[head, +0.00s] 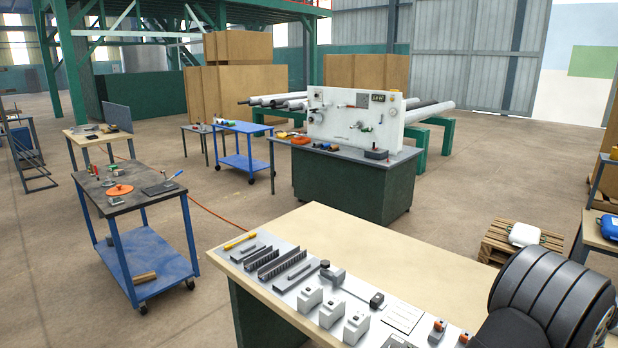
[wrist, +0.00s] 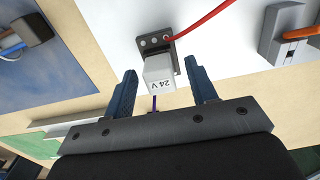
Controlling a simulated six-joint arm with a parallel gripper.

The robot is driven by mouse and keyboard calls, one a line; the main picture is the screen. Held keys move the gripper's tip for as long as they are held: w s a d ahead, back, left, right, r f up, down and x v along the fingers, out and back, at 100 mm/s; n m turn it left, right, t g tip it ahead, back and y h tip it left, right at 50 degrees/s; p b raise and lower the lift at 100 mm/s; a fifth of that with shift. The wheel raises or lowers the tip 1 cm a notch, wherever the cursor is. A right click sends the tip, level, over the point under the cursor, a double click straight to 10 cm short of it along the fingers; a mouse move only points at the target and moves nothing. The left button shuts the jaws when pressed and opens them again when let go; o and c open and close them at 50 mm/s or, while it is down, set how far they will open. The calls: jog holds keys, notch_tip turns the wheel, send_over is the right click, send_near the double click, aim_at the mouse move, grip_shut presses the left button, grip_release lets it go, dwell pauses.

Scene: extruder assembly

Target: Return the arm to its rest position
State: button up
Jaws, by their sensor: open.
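In the wrist view, my gripper (wrist: 162,76) is open, with its two blue fingers apart. A white block marked "24 V" (wrist: 160,72) shows upside down in the gap between the fingertips. Gaps show on both sides, and I cannot tell how far the block is from the fingers in depth. It sits at a dark mount (wrist: 156,40) with round terminals, and a red wire (wrist: 205,18) runs from it. In the head view, a dark ribbed part of my arm fills the lower right corner; my gripper is not visible there.
The workbench (head: 330,225) carries a light panel with rails (head: 283,262), white blocks (head: 331,311) and orange-topped parts (head: 437,328). A blue cart (head: 150,270) stands left. A grey-topped machine table (head: 350,185) stands behind, and a pallet (head: 520,240) lies right. Open floor lies between.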

notch_tip(320, 180, up, 16)
jog(key=r, duration=0.1)
notch_tip(320, 180, down, 18)
jog(key=shift+r, duration=0.1)
notch_tip(320, 180, up, 8)
jog(key=shift+f, duration=0.15)
jog(key=shift+s+a+r, duration=0.1)
jog(key=shift+s+r, duration=0.05)
jog(key=shift+r, duration=0.15)
jog(key=shift+s+a, duration=0.3)
